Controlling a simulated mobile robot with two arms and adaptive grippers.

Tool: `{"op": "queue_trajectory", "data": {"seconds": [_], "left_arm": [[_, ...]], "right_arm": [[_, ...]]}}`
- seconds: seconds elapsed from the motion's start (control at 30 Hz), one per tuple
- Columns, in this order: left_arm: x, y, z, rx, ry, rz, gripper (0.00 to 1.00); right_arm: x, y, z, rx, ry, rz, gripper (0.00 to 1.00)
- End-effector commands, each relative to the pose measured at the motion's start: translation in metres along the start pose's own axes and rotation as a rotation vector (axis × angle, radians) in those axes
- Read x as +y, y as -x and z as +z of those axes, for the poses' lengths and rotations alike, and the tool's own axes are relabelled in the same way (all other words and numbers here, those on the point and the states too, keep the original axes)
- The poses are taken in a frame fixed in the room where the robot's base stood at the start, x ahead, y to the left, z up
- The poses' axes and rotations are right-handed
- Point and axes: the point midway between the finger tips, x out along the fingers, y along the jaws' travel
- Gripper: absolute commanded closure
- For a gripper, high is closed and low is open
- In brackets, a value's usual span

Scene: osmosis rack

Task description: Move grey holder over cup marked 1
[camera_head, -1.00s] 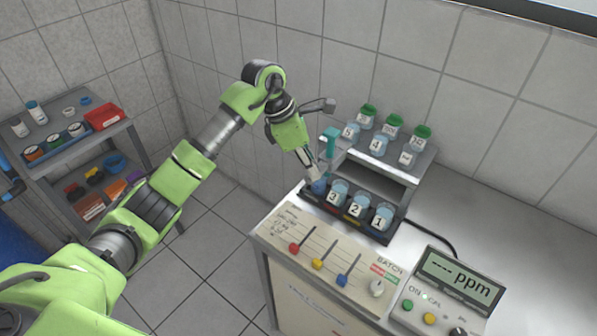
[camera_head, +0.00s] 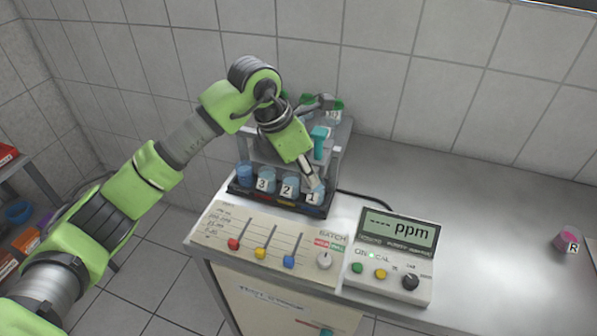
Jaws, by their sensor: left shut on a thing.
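My left gripper (camera_head: 309,178) points down at the right end of the cup row, at the cup marked 1 (camera_head: 314,194). It is shut on the grey holder, which is mostly hidden by the fingers. A teal piece (camera_head: 320,140) stands upright just behind the fingers, above cup 1. Cup 2 (camera_head: 289,187) and cup 3 (camera_head: 264,180) stand to the left in the dark rack (camera_head: 282,202). I cannot tell whether the holder's lower end is inside cup 1 or above it. My right gripper is out of view.
A blue cup (camera_head: 245,174) ends the row on the left. My arm hides most of the green-capped jars on the upper shelf. A pink cup marked R (camera_head: 567,239) lies far right; the metal counter (camera_head: 470,225) between is clear.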

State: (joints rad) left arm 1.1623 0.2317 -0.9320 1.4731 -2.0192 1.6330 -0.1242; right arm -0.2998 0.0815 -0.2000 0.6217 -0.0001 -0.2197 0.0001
Motion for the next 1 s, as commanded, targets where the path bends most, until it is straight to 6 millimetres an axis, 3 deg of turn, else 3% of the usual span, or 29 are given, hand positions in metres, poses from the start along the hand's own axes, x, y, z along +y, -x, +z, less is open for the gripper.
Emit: {"op": "queue_trajectory", "data": {"seconds": [0.23,0.27,0.3,0.33,0.73,0.87,1.0], "left_arm": [[-0.004,-0.001,0.002,-0.006,-0.004,-0.008,1.00],[-0.004,-0.001,0.003,-0.006,-0.004,-0.008,0.80],[-0.004,-0.001,0.002,-0.006,-0.004,-0.007,0.70],[-0.003,-0.001,0.002,-0.006,-0.004,-0.007,0.66],[-0.001,0.004,0.002,-0.005,-0.002,-0.002,0.66],[0.000,0.022,0.002,-0.005,-0.003,0.000,0.66],[0.000,0.052,0.003,-0.007,-0.003,0.001,0.66]], "right_arm": [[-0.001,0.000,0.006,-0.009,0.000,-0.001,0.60],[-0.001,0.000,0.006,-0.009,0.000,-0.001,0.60],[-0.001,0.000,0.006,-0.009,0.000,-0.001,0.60],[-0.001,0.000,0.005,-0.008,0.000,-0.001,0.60],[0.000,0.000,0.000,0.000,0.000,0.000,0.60],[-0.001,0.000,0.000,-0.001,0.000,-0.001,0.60],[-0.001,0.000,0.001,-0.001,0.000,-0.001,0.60]]}}
